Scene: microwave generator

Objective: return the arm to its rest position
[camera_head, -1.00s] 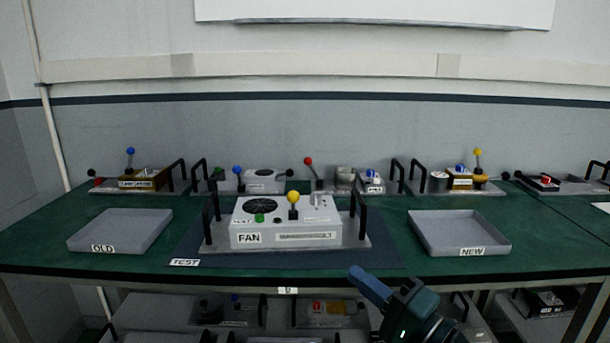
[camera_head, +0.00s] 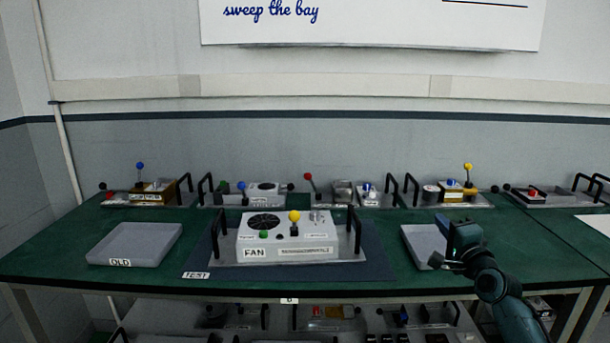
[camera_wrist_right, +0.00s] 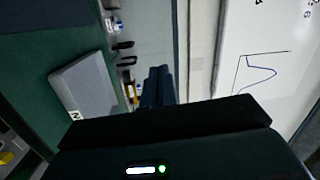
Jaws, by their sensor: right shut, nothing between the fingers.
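My right gripper (camera_head: 458,236) is raised in front of the NEW tray, at the right of the head view. It is shut and empty, and it hides much of the tray. Its dark blue fingers also show close together in the right wrist view (camera_wrist_right: 158,88). My right arm comes up from the bottom right. My left arm and gripper do not show.
The FAN unit (camera_head: 290,248) with handles stands on the dark TEST mat (camera_head: 376,262). The OLD tray (camera_head: 134,244) is empty at left. The NEW tray (camera_head: 418,240) is at right. Several lever units line the back of the green table (camera_head: 60,250).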

